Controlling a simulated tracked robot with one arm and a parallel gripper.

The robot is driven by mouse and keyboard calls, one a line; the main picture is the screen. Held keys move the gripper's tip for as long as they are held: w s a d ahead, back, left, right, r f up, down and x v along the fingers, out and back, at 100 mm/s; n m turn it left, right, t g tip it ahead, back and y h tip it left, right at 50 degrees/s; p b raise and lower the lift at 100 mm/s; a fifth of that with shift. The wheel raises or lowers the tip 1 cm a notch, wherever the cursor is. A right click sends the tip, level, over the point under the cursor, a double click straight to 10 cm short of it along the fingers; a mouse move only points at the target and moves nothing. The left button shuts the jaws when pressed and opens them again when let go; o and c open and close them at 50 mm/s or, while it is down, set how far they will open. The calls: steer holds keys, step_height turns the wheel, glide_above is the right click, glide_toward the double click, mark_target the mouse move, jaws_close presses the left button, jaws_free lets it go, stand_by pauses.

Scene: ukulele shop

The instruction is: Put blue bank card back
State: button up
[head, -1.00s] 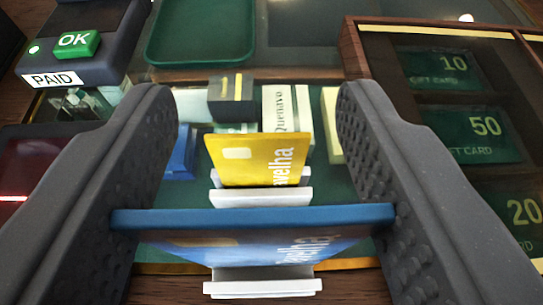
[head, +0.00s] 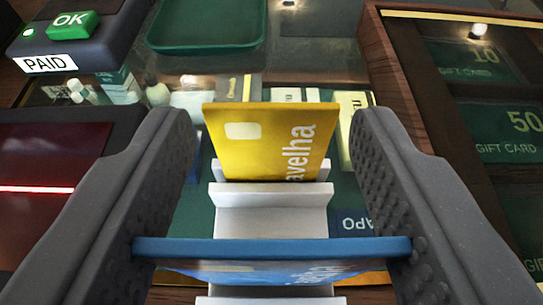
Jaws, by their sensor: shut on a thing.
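The blue bank card (head: 272,248) is held edge-up between the two fingers of my gripper (head: 272,250), which is shut on its side edges. Its face with a chip and white lettering shows only as a thin strip below the top edge. A white card stand (head: 270,222) is beyond and below the card. A yellow bank card (head: 268,140) stands upright in a slot of the far stand. The near white stand part (head: 270,300) shows under the blue card; whether the card touches it is hidden.
A payment terminal (head: 75,35) with a green OK key and a PAID label is at upper left. A green tray (head: 208,25) lies at the back. A wooden rack of gift cards (head: 400,90) stands on the right. A dark scanner with a red line (head: 50,190) is at left.

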steer(key=o, duration=1)
steer(key=shift+r, duration=0.15)
steer(key=v, duration=0.4)
steer(key=p+v, duration=0.1)
steer(key=v, duration=0.3)
steer(key=r+v, duration=0.1)
steer(key=v, duration=0.3)
steer(key=shift+p, duration=0.4)
